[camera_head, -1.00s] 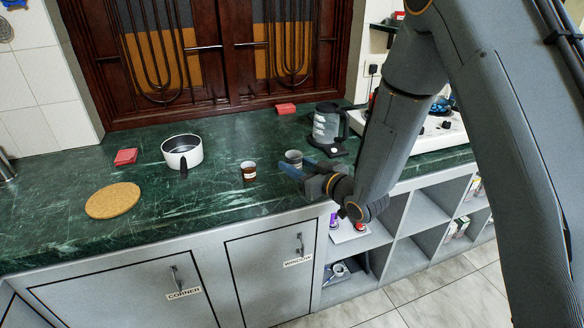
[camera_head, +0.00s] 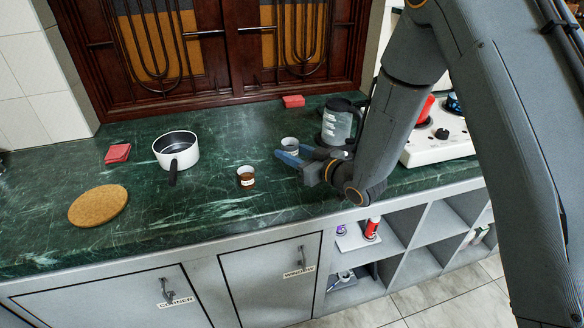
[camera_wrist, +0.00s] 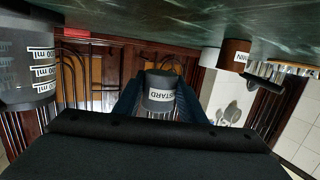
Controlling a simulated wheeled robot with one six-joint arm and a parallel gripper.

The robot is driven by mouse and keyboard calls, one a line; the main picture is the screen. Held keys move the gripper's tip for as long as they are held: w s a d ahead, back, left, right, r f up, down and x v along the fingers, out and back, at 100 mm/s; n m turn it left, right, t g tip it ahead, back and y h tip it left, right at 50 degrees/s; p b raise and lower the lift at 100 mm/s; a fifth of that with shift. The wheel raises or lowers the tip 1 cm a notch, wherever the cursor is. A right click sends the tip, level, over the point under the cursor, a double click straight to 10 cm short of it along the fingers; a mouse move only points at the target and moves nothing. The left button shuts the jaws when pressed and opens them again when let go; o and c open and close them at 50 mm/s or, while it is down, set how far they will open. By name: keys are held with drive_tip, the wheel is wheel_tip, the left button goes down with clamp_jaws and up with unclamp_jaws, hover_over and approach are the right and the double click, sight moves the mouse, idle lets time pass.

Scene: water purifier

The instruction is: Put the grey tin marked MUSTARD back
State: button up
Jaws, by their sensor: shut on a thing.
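The grey tin (camera_head: 290,144) is between the blue fingers of my gripper (camera_head: 292,158), above the green counter. In the wrist view, which is upside down, the tin (camera_wrist: 160,88) shows its white label, partly hidden, with the letters "STARD" readable. My gripper (camera_wrist: 158,100) is shut on it, one finger on each side. The tin's base shows against the wooden doors, clear of the counter.
A brown tin (camera_head: 246,177) stands left of my gripper. A clear jug (camera_head: 338,122) stands close behind it to the right. A white pan (camera_head: 177,150), cork mat (camera_head: 98,206) and red blocks (camera_head: 117,153) lie further off. Open shelves (camera_head: 420,235) are below the counter at right.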

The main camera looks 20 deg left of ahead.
sight(293, 175)
drive_tip(key=shift+w+d+f, duration=0.1)
drive_tip(key=shift+d+f, duration=0.1)
drive_tip(key=shift+f, duration=0.75)
drive_tip(key=shift+f+p, duration=0.5)
drive_tip(key=shift+f, duration=1.7)
drive_tip(key=shift+f, duration=0.1)
drive_tip(key=o, duration=1)
drive_tip(key=shift+o, duration=0.2)
drive_tip(key=b+v, duration=0.2)
drive_tip(key=v, duration=1)
drive_tip(key=shift+a, duration=0.1)
